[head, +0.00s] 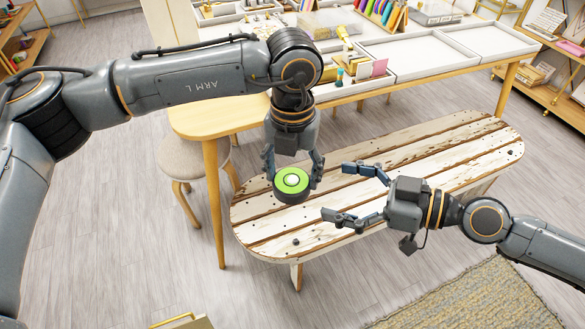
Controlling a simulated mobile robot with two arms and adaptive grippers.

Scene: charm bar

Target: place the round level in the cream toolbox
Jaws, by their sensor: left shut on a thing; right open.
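The round level (292,181) is a dark disc with a bright green top and a pale centre. My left gripper (292,178) points down and is shut on the round level, with a finger on each side of it. The level shows over the left part of a slatted wooden bench; I cannot tell whether it touches the bench. My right gripper (345,194) is open and empty, to the right of the level, with its fingers pointing left over the bench. I cannot make out a whole cream toolbox; only a pale edge with a brass handle (173,320) shows at the bottom.
The whitewashed bench (440,150) has a mostly clear top with a few small dark spots. Behind it stands a table (200,118) with white trays (435,58) and small goods. A round stool (195,158) is at the left, a rug (470,300) at the lower right.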

